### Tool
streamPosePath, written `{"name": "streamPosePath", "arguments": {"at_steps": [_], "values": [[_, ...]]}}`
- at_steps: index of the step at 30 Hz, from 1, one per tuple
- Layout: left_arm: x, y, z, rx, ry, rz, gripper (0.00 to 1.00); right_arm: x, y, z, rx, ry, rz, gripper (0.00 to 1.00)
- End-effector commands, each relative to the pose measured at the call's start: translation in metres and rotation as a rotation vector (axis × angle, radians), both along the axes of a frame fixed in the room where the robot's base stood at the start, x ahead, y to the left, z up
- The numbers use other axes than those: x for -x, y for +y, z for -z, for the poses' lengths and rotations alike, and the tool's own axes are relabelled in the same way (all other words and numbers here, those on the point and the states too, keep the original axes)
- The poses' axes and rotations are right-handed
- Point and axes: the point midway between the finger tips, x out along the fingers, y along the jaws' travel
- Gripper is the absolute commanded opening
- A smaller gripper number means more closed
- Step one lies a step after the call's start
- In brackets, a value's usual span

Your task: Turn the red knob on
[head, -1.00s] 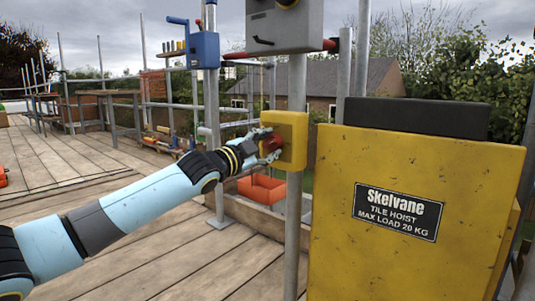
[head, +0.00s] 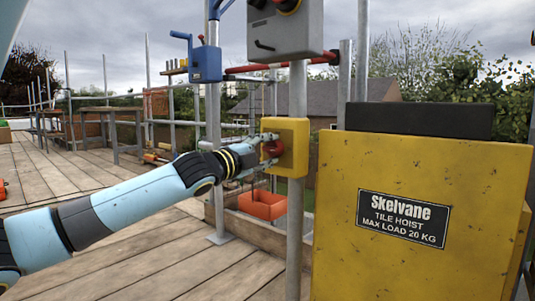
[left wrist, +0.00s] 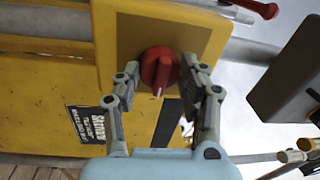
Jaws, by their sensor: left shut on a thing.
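The red knob (head: 272,148) sits on the left face of a yellow box (head: 296,135) fixed to a grey pole. My left gripper (head: 261,158) reaches it from the left and is shut on it, partly hiding it. In the left wrist view the red knob (left wrist: 158,68) lies between the two fingers of the left gripper (left wrist: 161,75), with its pale pointer mark towards the picture's bottom. The yellow box (left wrist: 125,90) shows behind it. My right gripper is not in view.
A yellow tile hoist panel (head: 420,160) with a Skelvane label stands at the right. A grey box (head: 285,32) hangs on the pole above the knob. An orange crate (head: 262,205) lies behind the pole. Plank floor at the left is largely clear.

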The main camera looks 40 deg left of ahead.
Motion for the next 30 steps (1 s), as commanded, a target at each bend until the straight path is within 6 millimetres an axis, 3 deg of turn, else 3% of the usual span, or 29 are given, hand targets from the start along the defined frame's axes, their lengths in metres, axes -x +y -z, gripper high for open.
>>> {"name": "streamPosePath", "arguments": {"at_steps": [10,11,16,25,30], "values": [[0.0,0.0,0.002,-0.003,0.004,-0.002,0.09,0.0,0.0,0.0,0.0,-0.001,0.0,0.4],[0.0,0.0,0.002,-0.003,0.004,-0.002,0.44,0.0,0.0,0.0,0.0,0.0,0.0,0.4],[0.0,0.0,0.002,-0.003,0.003,-0.001,0.65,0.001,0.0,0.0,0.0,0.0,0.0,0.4],[0.0,0.0,-0.002,-0.004,0.0,0.0,0.65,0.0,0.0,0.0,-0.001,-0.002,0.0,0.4],[0.0,0.0,-0.025,-0.007,-0.002,0.0,0.65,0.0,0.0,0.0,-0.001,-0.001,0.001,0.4]]}}
